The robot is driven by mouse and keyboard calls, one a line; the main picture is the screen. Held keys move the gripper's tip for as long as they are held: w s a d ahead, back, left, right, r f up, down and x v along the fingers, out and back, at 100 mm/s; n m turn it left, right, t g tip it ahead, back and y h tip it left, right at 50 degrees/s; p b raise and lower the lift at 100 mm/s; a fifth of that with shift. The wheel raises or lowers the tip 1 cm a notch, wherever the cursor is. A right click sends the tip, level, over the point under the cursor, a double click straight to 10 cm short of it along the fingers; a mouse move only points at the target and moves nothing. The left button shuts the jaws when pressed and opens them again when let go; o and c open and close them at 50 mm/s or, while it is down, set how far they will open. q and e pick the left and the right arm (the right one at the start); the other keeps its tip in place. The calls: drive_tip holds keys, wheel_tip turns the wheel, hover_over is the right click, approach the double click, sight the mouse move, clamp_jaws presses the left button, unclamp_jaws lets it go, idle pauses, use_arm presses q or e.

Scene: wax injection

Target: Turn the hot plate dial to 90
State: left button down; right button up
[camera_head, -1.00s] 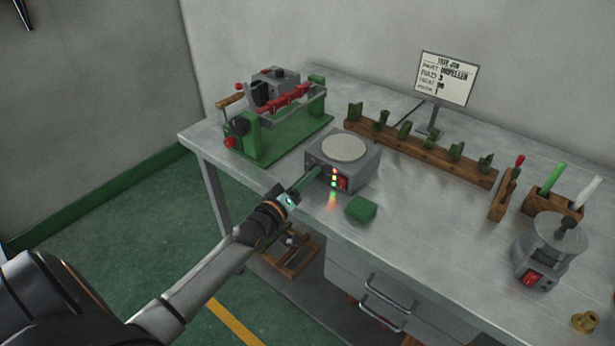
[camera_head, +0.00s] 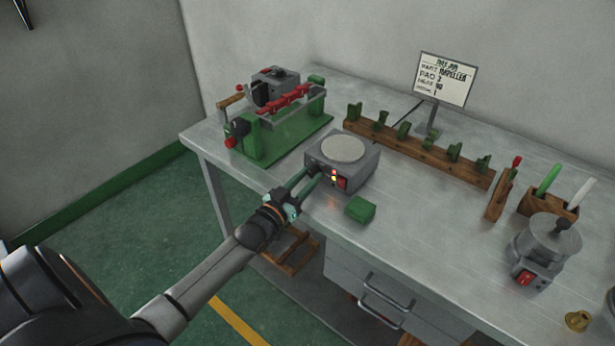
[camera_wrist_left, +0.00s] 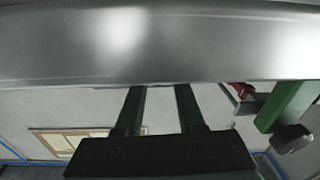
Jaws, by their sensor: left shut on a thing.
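The hot plate (camera_head: 368,168) is a grey box with a round pale top, near the front edge of the bench. Its front has a red switch (camera_head: 342,183) and small lit lamps (camera_head: 333,178). The dark dial (camera_head: 313,169) is on the left of that front and is mostly covered by my fingertips. My left gripper (camera_head: 314,174) reaches in from the lower left and is shut on the dial. The dial's reading cannot be made out. In the left wrist view, my two green fingers (camera_wrist_left: 160,108) run up behind a grey metal surface that hides their tips. My right gripper is not in view.
A green block (camera_head: 360,209) lies just right of my fingers. A green machine (camera_head: 270,140) with a red-knobbed handle stands to the left. A wooden rack (camera_head: 420,150) of green pieces, a sign (camera_head: 446,80) and a grey pot (camera_head: 550,240) are behind and right.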

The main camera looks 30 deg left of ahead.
use_arm(q)
drive_tip(key=shift+m, duration=1)
drive_tip(key=c, duration=0.5)
unclamp_jaws()
drive_tip(key=s, duration=1.2)
drive_tip(key=shift+s+a+f, duration=0.25)
drive_tip(key=shift+f, duration=0.15)
